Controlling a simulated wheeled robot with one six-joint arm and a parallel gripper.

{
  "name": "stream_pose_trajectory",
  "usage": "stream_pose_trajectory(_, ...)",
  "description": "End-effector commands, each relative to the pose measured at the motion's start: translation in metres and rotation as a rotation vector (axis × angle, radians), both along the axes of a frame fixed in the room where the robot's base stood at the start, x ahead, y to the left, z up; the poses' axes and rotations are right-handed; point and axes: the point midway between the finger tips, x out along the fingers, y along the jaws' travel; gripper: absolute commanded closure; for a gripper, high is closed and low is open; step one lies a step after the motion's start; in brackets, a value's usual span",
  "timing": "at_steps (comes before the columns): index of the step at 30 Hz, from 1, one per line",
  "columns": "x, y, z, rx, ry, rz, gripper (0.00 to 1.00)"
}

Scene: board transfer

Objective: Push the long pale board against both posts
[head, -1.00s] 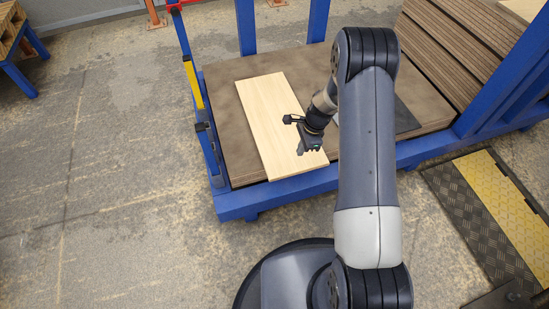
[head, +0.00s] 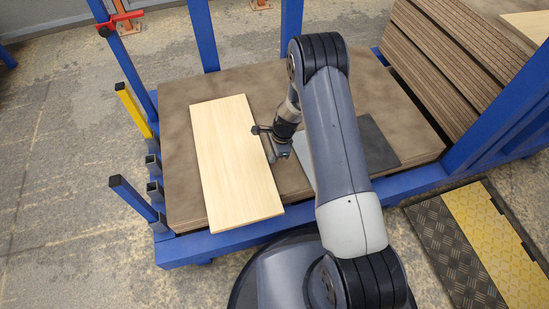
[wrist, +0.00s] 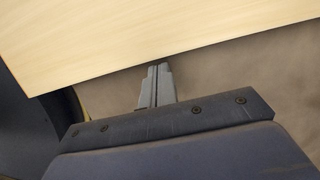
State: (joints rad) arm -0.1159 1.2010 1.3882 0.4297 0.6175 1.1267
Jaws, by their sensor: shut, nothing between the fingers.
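The long pale board (head: 235,165) lies flat on the brown stack in the blue rack. Its near end overhangs the stack's front edge. Two tall blue posts stand behind the stack, a left one (head: 202,38) and a right one (head: 291,35); the board's far end is apart from both. I cannot tell which posts the task means. My gripper (head: 279,153) is shut and empty beside the board's right long edge. In the wrist view, its closed fingers (wrist: 157,84) point at the edge of the board (wrist: 130,40); I cannot tell if they touch it.
Brown sheets (head: 180,130) form the stack's top, bare left of the board. A dark grey plate (head: 375,140) lies to the right, partly behind my arm. Short blue posts (head: 132,198) and a yellow one (head: 133,108) stand along the left side. A blue beam (head: 210,246) runs along the front.

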Motion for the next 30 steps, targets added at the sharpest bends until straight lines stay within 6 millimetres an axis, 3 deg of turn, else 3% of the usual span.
stream_pose_trajectory(7,0.000,0.002,0.000,0.000,0.000,0.001,1.00)
stream_pose_trajectory(10,-0.003,0.016,0.001,0.000,0.001,0.005,1.00)
stream_pose_trajectory(24,-0.029,0.140,0.001,0.001,-0.001,0.008,1.00)
stream_pose_trajectory(30,-0.035,0.170,0.000,0.002,0.003,0.004,1.00)
